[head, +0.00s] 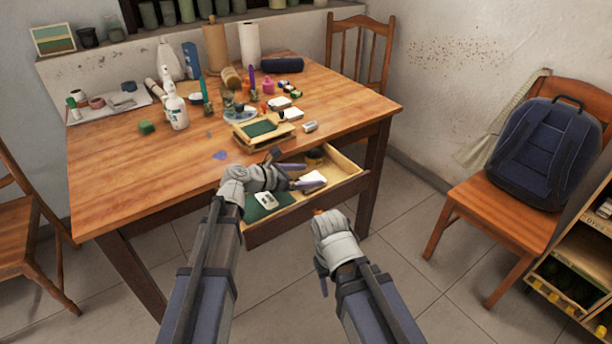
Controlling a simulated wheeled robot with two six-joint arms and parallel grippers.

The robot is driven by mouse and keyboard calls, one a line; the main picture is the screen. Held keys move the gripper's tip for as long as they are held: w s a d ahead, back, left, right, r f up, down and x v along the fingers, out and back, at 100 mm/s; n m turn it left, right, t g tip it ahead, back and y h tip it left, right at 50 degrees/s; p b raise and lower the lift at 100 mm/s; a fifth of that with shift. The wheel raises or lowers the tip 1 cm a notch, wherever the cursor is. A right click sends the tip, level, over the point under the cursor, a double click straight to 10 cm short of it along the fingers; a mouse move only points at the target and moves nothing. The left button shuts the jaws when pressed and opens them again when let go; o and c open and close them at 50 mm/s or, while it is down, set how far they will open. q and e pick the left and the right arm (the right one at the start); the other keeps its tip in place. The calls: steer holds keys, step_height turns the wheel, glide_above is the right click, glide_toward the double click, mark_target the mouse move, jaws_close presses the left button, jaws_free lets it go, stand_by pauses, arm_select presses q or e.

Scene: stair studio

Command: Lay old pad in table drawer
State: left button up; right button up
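The table drawer (362,184) is pulled out from the wooden table (112,190). A dark green pad (260,128) lies on a light wooden box on the tabletop. I cannot tell which green piece is the old pad. My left gripper (300,176) is over the drawer, fingers apart, seemingly empty, near the white block. My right gripper (321,268) is in front of the drawer; its fingers are mostly hidden.
Bottles, paper rolls and small items crowd the table's back half. A green block (146,127) and a blue patch (220,155) are on its left part. A chair with a dark blue backpack (545,150) stands at the right. The tabletop's front left is clear.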

arm_select(q)
steer(key=shift+o, duration=0.2)
steer(key=shift+r+p, duration=0.6)
steer(key=p+v, duration=0.4)
steer(key=v, duration=0.6)
steer(key=shift+s+a+r, duration=0.15)
steer(key=shift+r, duration=0.15)
steer(key=shift+s+a+r+p, duration=0.2)
steer(key=shift+s+a+p, duration=0.15)
steer(key=shift+a, duration=0.2)
